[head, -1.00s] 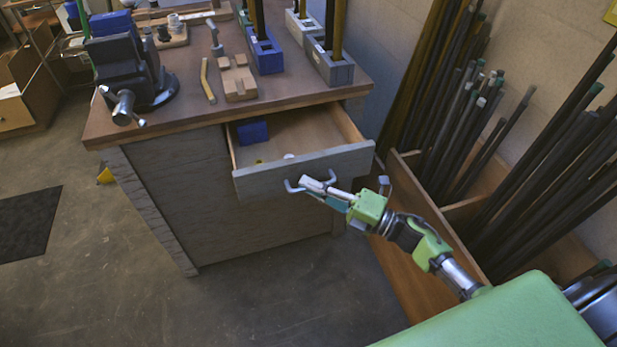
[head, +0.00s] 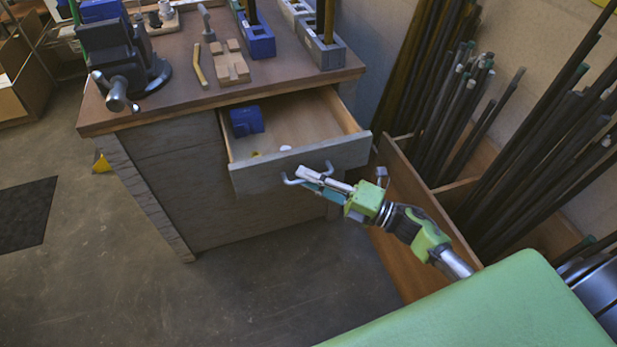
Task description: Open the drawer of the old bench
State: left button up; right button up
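The old bench (head: 180,185) stands at the left centre with a worn grey wooden body and a brown top. Its drawer (head: 300,165) is pulled out, and the inside shows. A blue block (head: 246,121) and a few small white and yellow items lie in it. The drawer's bent metal handle (head: 290,181) is on the grey front. My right gripper (head: 308,178) reaches in from the lower right, its narrow fingers closed at the handle; the exact contact is partly hidden. My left gripper is out of view.
A dark vise (head: 125,65), a wooden block (head: 230,65) and blue and grey holders stand on the bench top. A wooden rack (head: 400,210) with dark rods is close on the right. The floor in front is clear.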

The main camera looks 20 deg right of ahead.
jog(key=shift+s+d, duration=0.1)
jog(key=shift+s, duration=0.05)
jog(key=v, duration=1.1)
jog(key=shift+s+d, duration=0.2)
jog(key=shift+f, duration=0.15)
